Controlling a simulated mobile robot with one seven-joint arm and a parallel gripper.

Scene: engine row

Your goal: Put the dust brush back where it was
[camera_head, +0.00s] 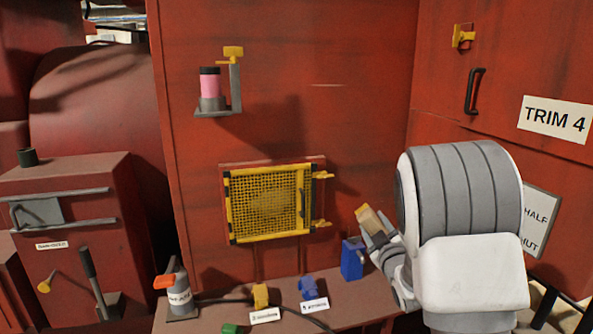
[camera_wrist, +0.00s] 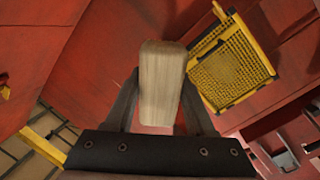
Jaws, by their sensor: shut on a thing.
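The dust brush shows as a pale wooden block (camera_wrist: 162,82) between the two dark fingers of my gripper (camera_wrist: 160,108) in the wrist view. My gripper is shut on it. In the head view the tan end of the brush (camera_head: 368,221) sticks out up and left from my gripper (camera_head: 380,240), which is partly hidden by my arm. The brush is tilted and in the air, above and slightly right of a blue box (camera_head: 352,260) on the bench. Its bristles cannot be made out.
The bench (camera_head: 350,312) carries a yellow valve (camera_head: 260,296), a blue valve (camera_head: 307,288), cables and a grey can (camera_head: 178,290). A yellow mesh guard (camera_head: 268,203) is on the red wall behind. A bracket shelf (camera_head: 218,110) holds a pink jar (camera_head: 210,84).

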